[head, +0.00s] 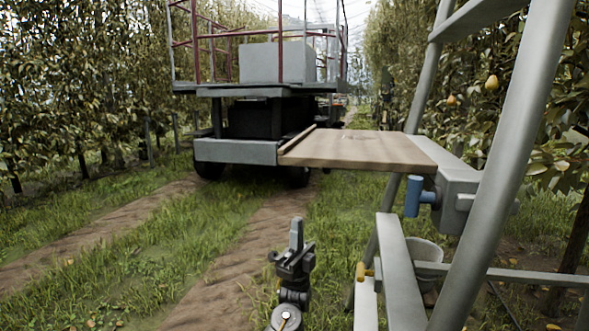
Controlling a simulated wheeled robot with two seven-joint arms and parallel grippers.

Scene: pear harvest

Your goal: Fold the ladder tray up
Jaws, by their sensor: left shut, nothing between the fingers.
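The ladder tray (360,150) is a flat wooden board with a raised lip along its left edge. It lies level, folded out to the left from a grey bracket (457,188) on the ladder (505,170). A blue cylindrical handle (412,196) sticks out from the bracket below the tray's near right corner. My left gripper (296,232) points upward at the lower middle, below and to the left of the tray in the picture. Its fingers are together with nothing in them, and it appears apart from the tray and ladder. My right gripper is not in view.
A grey bucket (427,252) shows behind the ladder's lower parts. A yellow piece (362,271) sits at the ladder's lower left. A wheeled platform (250,120) with red rails stands on the track beyond. Pear trees line both sides. Open grass and dirt lie left of my gripper.

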